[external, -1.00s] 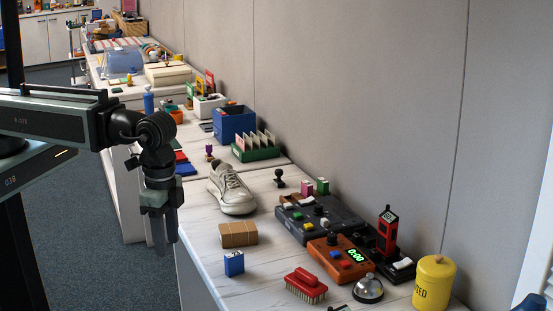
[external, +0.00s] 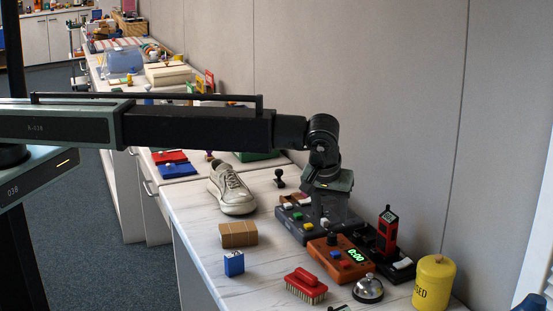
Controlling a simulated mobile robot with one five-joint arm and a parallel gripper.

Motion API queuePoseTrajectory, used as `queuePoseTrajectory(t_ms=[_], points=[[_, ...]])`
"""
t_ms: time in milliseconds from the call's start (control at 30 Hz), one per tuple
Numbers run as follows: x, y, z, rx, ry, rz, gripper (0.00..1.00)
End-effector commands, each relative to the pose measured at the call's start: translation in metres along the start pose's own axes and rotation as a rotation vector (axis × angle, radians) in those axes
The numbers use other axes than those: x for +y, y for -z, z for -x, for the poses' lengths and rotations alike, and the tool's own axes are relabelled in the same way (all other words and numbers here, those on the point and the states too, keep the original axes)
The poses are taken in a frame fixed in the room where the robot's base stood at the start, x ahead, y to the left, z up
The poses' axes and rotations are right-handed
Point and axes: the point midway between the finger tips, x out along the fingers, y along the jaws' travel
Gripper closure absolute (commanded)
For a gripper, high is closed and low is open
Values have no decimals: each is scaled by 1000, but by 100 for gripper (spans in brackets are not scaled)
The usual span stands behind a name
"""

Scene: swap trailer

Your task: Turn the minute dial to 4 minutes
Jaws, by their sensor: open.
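An orange timer box (external: 341,267) sits on the white counter, with a green display reading 0:00 (external: 357,255) and a red and a blue button. A black dial (external: 332,239) stands up at its back left; I take it for the minute dial. My gripper (external: 321,222) points down from the arm's end, open and empty. In the picture it is just above and behind the black dial, over the dark control box (external: 291,221). Whether the fingers touch anything there I cannot tell.
A red phone box model (external: 387,231) stands right of the timer. A silver bell (external: 368,289), a yellow tin (external: 434,283) and a red brush (external: 305,285) are in front. A shoe (external: 231,188), a cardboard box (external: 238,234) and a blue block (external: 234,263) lie left. Bare counter lies between them.

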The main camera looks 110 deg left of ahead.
Motion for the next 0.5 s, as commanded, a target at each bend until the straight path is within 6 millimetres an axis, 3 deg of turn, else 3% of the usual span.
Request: queuePoseTrajectory(t_ms=[233,500], points=[[0,-3,-14,-1,0,-2,54],[0,-5,-62,-2,-1,-3,54]])
